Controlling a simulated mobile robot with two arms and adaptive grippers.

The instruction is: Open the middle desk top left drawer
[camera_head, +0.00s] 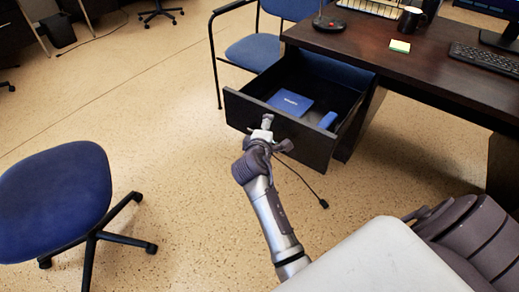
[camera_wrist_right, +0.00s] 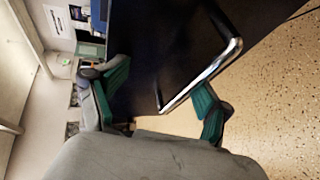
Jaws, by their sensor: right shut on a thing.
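The top left drawer (camera_head: 292,134) of the dark wooden desk (camera_head: 395,52) is pulled well out, and its inside shows from above. In the right wrist view the shiny bar handle (camera_wrist_right: 205,72) runs between the green-padded fingers of the gripper (camera_wrist_right: 162,100), against the dark drawer front (camera_wrist_right: 165,50). My left gripper is not in view.
A blue swivel chair (camera_head: 55,200) stands at the left. Another blue chair (camera_head: 258,50) stands behind the drawer. A keyboard (camera_head: 485,60), a mug (camera_head: 410,20) and sticky notes (camera_head: 400,46) are on the desk.

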